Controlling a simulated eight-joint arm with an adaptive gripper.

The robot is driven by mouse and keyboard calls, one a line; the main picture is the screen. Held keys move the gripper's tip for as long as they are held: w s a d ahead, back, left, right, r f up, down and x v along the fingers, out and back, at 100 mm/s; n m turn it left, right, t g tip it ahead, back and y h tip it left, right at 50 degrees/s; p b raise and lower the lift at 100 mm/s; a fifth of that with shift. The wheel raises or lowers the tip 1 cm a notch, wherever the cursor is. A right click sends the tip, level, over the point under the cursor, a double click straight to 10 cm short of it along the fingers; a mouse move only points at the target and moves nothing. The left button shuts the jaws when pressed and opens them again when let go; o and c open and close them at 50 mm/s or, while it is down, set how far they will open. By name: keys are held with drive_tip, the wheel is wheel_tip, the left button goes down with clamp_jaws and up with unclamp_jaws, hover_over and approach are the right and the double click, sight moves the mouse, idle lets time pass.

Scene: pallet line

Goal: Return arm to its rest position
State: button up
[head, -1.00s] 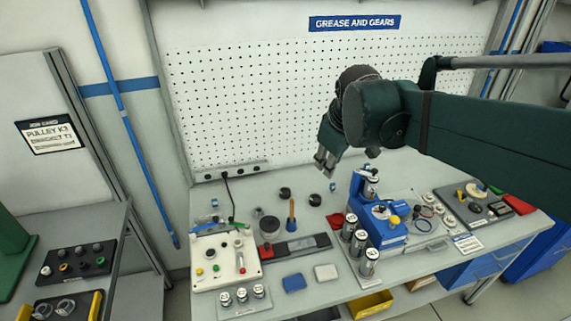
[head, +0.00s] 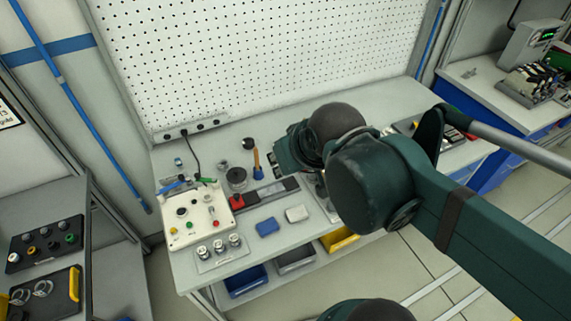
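My gripper (head: 287,158) is at the end of the dark green arm, which reaches in from the right over the middle of the workbench (head: 215,264). It points to the left and is partly hidden by my wrist. Whether its fingers are open or shut does not show, and I cannot see anything held. The arm hides much of the bench's right half.
A white control box (head: 193,214) with buttons stands on the bench's left part, with small metal cylinders (head: 218,246) in front. A blue block (head: 267,227) and a white block (head: 297,214) lie near the front edge. A pegboard (head: 260,60) stands behind. Floor (head: 420,265) is clear at right.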

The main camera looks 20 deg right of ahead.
drive_tip(key=shift+s+a+f, duration=0.15)
drive_tip(key=shift+s+f, duration=0.05)
drive_tip(key=shift+s, duration=0.05)
drive_tip(key=shift+f, duration=0.1)
wheel_tip(320, 180, down, 9)
drive_tip(key=b, duration=0.9)
idle(1.1)
